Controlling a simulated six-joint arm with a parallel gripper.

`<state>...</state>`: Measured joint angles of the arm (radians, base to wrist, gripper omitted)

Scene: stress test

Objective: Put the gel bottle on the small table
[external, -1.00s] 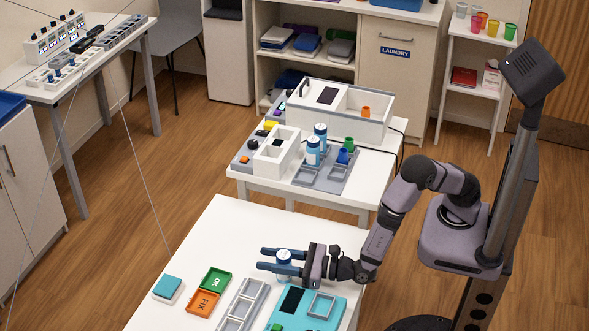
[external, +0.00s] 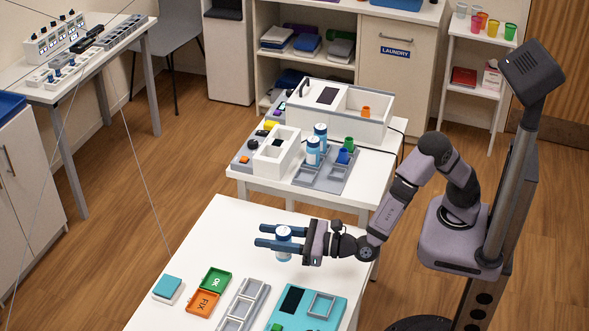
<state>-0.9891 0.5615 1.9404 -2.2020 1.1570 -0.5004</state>
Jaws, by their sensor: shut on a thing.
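A small bottle with a white cap and blue sides (external: 284,234) is between the two blue fingers of my gripper (external: 270,238). It looks like the gel bottle, but its label is too small to read. My gripper is shut on it and holds it upright, seemingly a little above the white front table (external: 235,235). The fingers hide part of the bottle. A smaller white table (external: 362,188) stands behind the front table. Two similar blue bottles with white caps (external: 313,152) stand on its grey tray.
The small table also holds a large white box (external: 352,118), a white divided holder (external: 277,152), and green and blue cups (external: 344,156). The front table carries a teal tray (external: 330,325), a grey rack (external: 243,305), and green and orange trays (external: 204,303). Its far left part is clear.

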